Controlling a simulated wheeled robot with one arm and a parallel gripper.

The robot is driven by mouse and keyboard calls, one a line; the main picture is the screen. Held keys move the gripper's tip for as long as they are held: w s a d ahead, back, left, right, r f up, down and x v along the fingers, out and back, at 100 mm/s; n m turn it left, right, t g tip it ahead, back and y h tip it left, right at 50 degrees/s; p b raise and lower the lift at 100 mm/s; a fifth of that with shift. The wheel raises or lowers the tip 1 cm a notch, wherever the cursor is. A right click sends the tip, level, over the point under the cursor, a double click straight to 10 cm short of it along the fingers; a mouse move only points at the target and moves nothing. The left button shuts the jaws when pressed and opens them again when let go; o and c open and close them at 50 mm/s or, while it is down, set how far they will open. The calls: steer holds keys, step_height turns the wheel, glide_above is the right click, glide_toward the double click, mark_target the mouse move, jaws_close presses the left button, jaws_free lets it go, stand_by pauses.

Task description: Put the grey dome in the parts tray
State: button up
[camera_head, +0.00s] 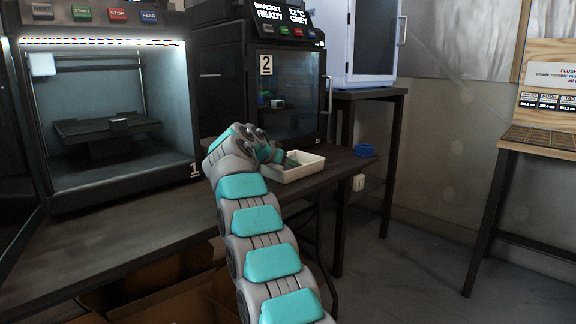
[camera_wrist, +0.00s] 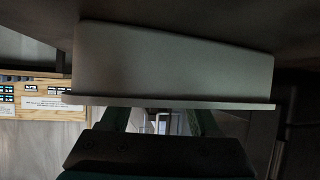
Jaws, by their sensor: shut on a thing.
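The parts tray (camera_head: 312,167) is a shallow white tray on the dark bench, in front of printer 2. My gripper (camera_head: 291,163) reaches down into it, fingers inside the rim. In the wrist view the tray's pale outer wall and rim (camera_wrist: 170,65) fill the upper middle, seen upside down, with my gripper (camera_wrist: 163,121) below. Its two teal fingers pass behind the rim, set apart, and the tips are hidden. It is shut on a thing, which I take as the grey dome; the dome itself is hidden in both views.
Printer 1 (camera_head: 105,110) stands open and lit at left, a small grey piece (camera_head: 119,121) on its bed. Printer 2 (camera_head: 275,75) has a glass door right behind the tray. A blue ring-like item (camera_head: 365,150) lies right of the tray. The bench front left is clear.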

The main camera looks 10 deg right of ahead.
steer(key=shift+f, duration=0.3)
steer(key=o, duration=1)
steer(key=shift+o, duration=0.2)
steer(key=shift+r, duration=0.1)
steer(key=shift+r, duration=0.3)
steer(key=b+v, duration=0.1)
steer(key=v, duration=1.1)
steer(key=shift+f, duration=0.1)
